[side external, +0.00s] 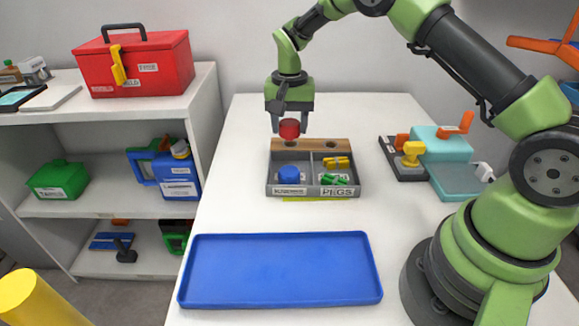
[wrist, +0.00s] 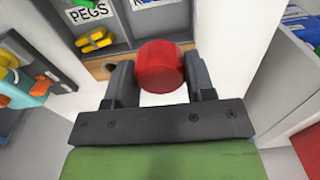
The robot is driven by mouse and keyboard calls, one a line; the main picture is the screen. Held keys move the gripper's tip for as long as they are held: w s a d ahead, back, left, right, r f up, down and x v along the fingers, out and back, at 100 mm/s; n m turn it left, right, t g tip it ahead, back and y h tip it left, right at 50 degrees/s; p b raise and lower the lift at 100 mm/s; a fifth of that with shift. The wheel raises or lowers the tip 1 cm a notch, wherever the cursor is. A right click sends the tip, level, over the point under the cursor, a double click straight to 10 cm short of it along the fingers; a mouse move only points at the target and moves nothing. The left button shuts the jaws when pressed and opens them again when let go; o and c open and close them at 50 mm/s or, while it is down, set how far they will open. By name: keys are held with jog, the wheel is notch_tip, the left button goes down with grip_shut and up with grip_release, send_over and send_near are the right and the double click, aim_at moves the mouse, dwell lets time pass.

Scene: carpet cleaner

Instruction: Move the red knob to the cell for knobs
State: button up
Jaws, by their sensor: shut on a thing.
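My gripper (side external: 289,125) is shut on the red knob (side external: 289,129). It holds the knob above the back edge of the grey sorting box. In the wrist view the red knob (wrist: 160,67) sits between the two fingers of my gripper (wrist: 160,82). The sorting box (side external: 313,192) has a left cell labelled for knobs (side external: 280,163), with a blue knob (side external: 289,174) in it. The right cell, labelled PEGS, holds yellow pegs (side external: 337,162) and green pegs (side external: 333,180). A wooden strip (side external: 310,144) with holes runs along the back of the box.
An empty blue tray (side external: 280,270) lies in front of the box. A teal device (side external: 447,165) with yellow and orange parts stands to the right. A shelf with a red toolbox (side external: 135,65) stands at the left. The white table is clear left of the box.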

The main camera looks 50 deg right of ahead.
aim_at(289, 155)
notch_tip(289, 155, down, 8)
jog(key=shift+f, duration=0.1)
jog(key=shift+f, duration=0.1)
dwell(0.3)
jog(key=o, duration=0.9)
